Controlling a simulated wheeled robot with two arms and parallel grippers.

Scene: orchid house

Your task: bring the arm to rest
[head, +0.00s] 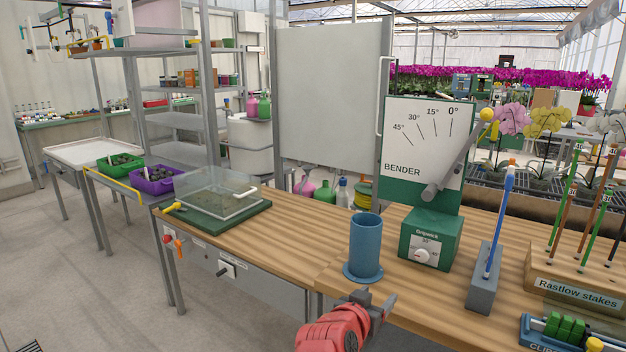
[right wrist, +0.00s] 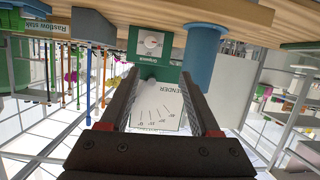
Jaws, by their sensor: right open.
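My right gripper (head: 378,304) is at the bottom middle of the head view, in front of the bench edge, below the blue cup-like cylinder (head: 365,250). In the right wrist view its two dark fingers (right wrist: 159,85) stand apart with nothing between them. That view is upside down, and the bender board (right wrist: 158,108) shows beyond the gap. The red part of my right arm (head: 335,325) shows behind the gripper. My left gripper is not in view.
The wooden bench (head: 290,240) carries the green bender (head: 430,240), a grey block (head: 484,285) with a blue stick, the Rastlow stakes holder (head: 575,290) and a clear-lidded green tray (head: 215,200). The bench between tray and cylinder is clear.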

